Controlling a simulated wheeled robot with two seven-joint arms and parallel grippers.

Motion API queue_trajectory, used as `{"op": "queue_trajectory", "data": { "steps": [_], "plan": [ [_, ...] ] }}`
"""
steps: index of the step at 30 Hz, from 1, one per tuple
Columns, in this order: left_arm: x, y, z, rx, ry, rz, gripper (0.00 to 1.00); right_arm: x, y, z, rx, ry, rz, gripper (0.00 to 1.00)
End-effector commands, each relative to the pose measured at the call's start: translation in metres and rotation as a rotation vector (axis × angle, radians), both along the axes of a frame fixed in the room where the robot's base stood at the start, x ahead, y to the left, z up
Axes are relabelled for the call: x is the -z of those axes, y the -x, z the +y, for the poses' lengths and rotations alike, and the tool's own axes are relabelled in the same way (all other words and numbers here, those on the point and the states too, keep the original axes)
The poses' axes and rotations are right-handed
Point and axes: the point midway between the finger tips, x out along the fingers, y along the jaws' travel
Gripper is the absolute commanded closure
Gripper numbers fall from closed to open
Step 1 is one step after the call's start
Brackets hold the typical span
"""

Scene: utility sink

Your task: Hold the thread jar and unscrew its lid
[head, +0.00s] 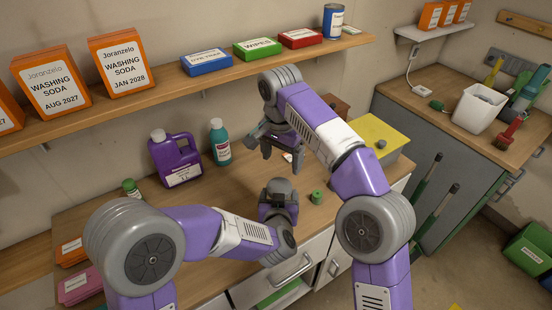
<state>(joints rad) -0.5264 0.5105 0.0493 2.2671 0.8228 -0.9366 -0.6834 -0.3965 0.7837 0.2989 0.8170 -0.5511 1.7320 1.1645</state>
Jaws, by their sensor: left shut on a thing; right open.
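My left gripper (278,190) is low over the front of the wooden worktop. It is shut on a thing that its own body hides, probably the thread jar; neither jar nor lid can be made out. My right gripper (281,154) is open, above and behind the left one, with its fingers pointing down. The two grippers are apart in the picture, and no lid shows between the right fingers.
A purple jug (175,160) and a teal bottle (220,142) stand behind on the worktop (215,185). A small green cylinder (317,197) stands right of my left gripper. A yellow-topped box (381,137) is farther right. A shelf (215,80) with boxes runs above.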

Motion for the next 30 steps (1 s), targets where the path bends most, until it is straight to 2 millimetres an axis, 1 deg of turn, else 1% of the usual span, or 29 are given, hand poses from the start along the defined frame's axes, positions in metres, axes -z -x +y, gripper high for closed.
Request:
{"op": "queue_trajectory", "data": {
  "steps": [1,3,5,8,14,18,24,30],
  "plan": [
    [-0.001,0.000,0.000,0.000,0.000,-0.002,1.00,-0.005,0.007,0.006,-0.001,-0.010,0.017,0.16],
    [-0.001,0.000,0.000,0.000,0.000,-0.002,1.00,-0.009,0.014,0.011,-0.003,-0.018,0.038,0.16],
    [-0.001,0.000,0.000,0.000,0.000,-0.002,1.00,-0.010,0.018,0.013,-0.003,-0.023,0.047,0.16],
    [-0.001,0.000,0.000,0.000,0.000,-0.002,1.00,-0.007,0.020,0.013,-0.002,-0.023,0.055,0.16],
    [-0.001,0.000,0.000,0.000,0.000,-0.002,1.00,0.014,0.020,0.013,-0.004,-0.023,0.057,0.16],
    [-0.001,0.000,0.000,0.000,0.000,-0.002,1.00,0.035,0.020,0.013,-0.004,-0.023,0.057,0.16],
    [-0.001,0.000,0.000,0.000,0.000,-0.002,1.00,0.059,0.019,0.013,-0.003,-0.024,0.054,0.16],
    [-0.003,-0.001,-0.001,0.000,0.002,-0.007,1.00,0.070,0.019,0.013,-0.003,-0.024,0.054,0.16]
  ]
}}
